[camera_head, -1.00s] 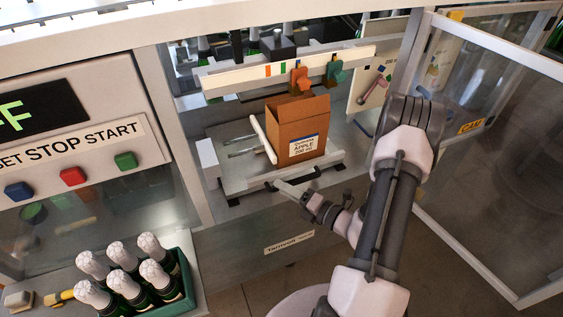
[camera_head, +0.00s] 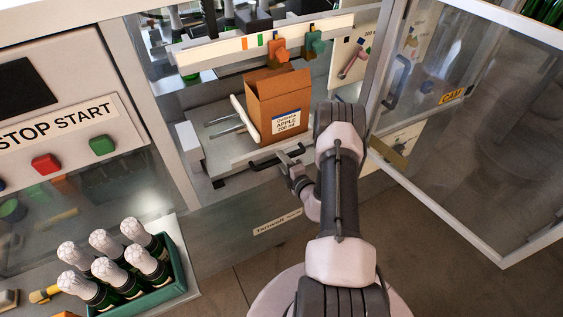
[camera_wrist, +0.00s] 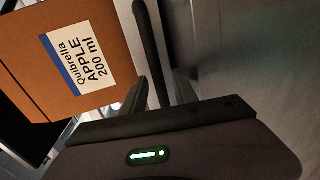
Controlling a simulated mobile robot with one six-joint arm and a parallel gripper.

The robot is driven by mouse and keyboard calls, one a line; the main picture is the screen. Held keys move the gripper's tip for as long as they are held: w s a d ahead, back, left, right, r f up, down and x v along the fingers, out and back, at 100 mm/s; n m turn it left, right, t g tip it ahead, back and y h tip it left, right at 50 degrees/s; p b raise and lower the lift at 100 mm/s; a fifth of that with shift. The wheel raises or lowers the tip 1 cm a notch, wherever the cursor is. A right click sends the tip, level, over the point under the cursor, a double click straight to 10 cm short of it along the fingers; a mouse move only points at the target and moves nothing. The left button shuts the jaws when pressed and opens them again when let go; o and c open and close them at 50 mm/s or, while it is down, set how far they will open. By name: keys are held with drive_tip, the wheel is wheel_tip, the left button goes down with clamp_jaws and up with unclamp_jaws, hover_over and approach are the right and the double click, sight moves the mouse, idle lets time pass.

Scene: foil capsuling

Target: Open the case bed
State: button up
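The case bed (camera_head: 222,158) is a pale metal tray in the machine's opening, with a black bar handle (camera_head: 264,164) along its front edge. An open-topped brown carton (camera_head: 262,107) labelled APPLE 200 ml stands upright on it. My gripper (camera_head: 291,157) is at the right part of the handle. In the wrist view, the handle (camera_wrist: 149,40) runs down between my two fingers (camera_wrist: 160,92), which stand apart with space visible beside the bar. The carton (camera_wrist: 75,30) is to the left there. Contact with the handle cannot be told.
A clear framed door (camera_head: 480,130) stands open at the right. A white rail (camera_head: 255,50) with orange and teal clamps crosses behind the carton. A green crate (camera_head: 180,282) of foil-topped bottles is at lower left, below the button panel (camera_head: 60,135).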

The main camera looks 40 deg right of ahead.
drive_tip(key=shift+w+d, duration=0.1)
drive_tip(key=shift+w, duration=0.45)
drive_tip(key=shift+c, duration=0.2)
clamp_jaws()
drive_tip(key=shift+f, duration=0.1)
idle(0.8)
